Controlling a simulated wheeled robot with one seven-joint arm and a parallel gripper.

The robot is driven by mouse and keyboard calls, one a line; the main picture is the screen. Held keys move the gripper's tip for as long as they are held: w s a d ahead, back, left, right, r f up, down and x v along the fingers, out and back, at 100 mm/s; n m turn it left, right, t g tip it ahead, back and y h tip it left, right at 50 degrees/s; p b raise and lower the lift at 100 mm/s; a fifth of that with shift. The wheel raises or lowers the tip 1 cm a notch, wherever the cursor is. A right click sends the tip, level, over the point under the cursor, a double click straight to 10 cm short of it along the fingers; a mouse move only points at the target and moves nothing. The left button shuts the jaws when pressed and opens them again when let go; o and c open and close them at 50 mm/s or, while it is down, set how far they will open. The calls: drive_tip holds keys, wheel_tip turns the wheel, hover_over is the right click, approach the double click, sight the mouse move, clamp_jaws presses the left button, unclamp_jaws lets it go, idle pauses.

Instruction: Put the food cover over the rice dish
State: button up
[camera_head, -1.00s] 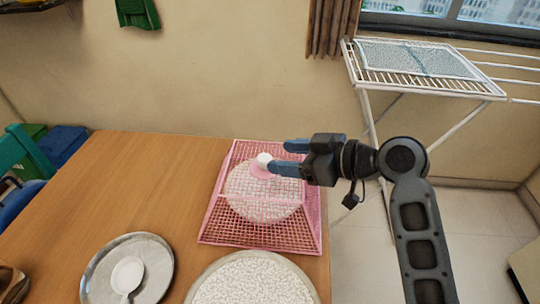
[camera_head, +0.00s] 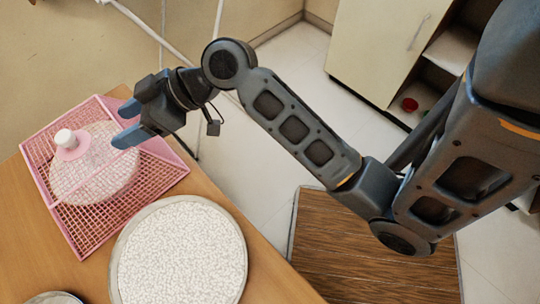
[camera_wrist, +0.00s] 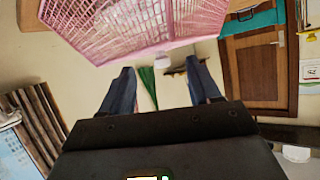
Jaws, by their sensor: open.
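The food cover (camera_head: 98,215) is a pink mesh pyramid with a white knob (camera_head: 66,138) on a pink base. It stands on the table, and a pale round shape shows through its mesh. The rice dish (camera_head: 180,252), a round metal-rimmed plate of white grains, lies uncovered beside it, nearer the camera. My gripper (camera_head: 124,123) is open and empty, to the right of the knob and apart from it, with its fingers pointing left.
The wooden table (camera_head: 235,205) ends just right of the rice dish. Part of a metal plate (camera_head: 55,298) shows at the bottom left. A pale cabinet (camera_head: 385,45) stands at the back right.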

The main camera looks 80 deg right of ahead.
drive_tip(key=s+f+m+h, duration=0.1)
drive_tip(key=s+f, duration=0.1)
drive_tip(key=s+a+f+m+h, duration=0.1)
drive_tip(key=s, duration=0.2)
drive_tip(key=s+f+m+h, duration=0.1)
drive_tip(key=s+f, duration=0.1)
drive_tip(key=shift+s+a+f, duration=0.2)
drive_tip(key=shift+a+f, duration=0.1)
drive_tip(key=shift+a, duration=0.1)
drive_tip(key=s+a+r+t+h, duration=0.1)
drive_tip(key=s+r, duration=0.2)
drive_tip(key=s, duration=0.7)
drive_tip(key=s+a+r+t+h, duration=0.1)
drive_tip(key=s+r, duration=0.2)
drive_tip(key=s, duration=0.8)
drive_tip(key=shift+a+r+t, duration=0.25)
drive_tip(key=shift+r+t, duration=0.05)
drive_tip(key=shift+r, duration=0.05)
